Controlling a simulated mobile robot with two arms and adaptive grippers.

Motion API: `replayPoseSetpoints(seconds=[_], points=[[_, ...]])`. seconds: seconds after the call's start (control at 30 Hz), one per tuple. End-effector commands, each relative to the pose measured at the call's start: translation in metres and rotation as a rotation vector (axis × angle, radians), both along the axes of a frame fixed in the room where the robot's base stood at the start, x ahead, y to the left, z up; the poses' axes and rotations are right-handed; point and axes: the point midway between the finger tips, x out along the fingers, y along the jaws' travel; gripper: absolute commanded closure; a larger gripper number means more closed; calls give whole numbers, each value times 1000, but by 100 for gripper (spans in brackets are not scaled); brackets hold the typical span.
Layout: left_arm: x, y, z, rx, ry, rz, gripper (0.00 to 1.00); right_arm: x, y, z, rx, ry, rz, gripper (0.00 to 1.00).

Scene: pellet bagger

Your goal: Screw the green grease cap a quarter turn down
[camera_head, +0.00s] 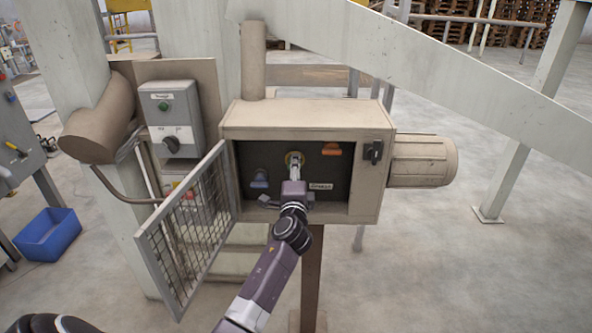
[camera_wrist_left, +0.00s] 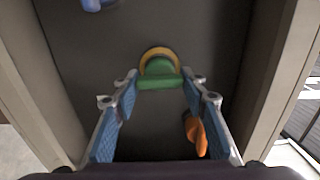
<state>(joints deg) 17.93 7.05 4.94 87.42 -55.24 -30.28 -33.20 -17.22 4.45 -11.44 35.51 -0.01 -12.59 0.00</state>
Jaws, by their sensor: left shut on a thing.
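The green grease cap (camera_wrist_left: 160,80) sits on a yellow ring (camera_wrist_left: 158,51) on the dark back panel inside the open box. My left gripper (camera_wrist_left: 160,92) has its two fingers on either side of the cap's green bar and is shut on it. In the head view my left gripper (camera_head: 294,164) reaches into the box and hides most of the cap; the yellow ring (camera_head: 294,154) shows around the fingertips. My right gripper is not in view.
The beige box (camera_head: 300,112) has its mesh door (camera_head: 188,225) swung open to the left. A blue part (camera_head: 260,179) and an orange part (camera_head: 331,149) sit on the panel beside the cap. The box's side walls are close around my gripper.

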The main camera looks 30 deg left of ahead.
Motion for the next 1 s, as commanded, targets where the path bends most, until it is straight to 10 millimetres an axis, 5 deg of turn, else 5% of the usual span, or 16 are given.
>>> replayPoseSetpoints(seconds=[0.1, 0.13, 0.3, 0.67, 1.0], points=[[0, 3, 5, 4, -6, 5, 85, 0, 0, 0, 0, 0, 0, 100], [0, 3, 5, 4, -6, 5, 58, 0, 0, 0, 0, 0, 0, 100], [0, 2, 4, 2, -6, 4, 42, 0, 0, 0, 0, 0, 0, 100], [-5, -2, 1, -1, -2, 1, 42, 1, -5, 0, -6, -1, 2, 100], [-54, -32, 0, -3, -3, 1, 42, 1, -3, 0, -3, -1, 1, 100]])
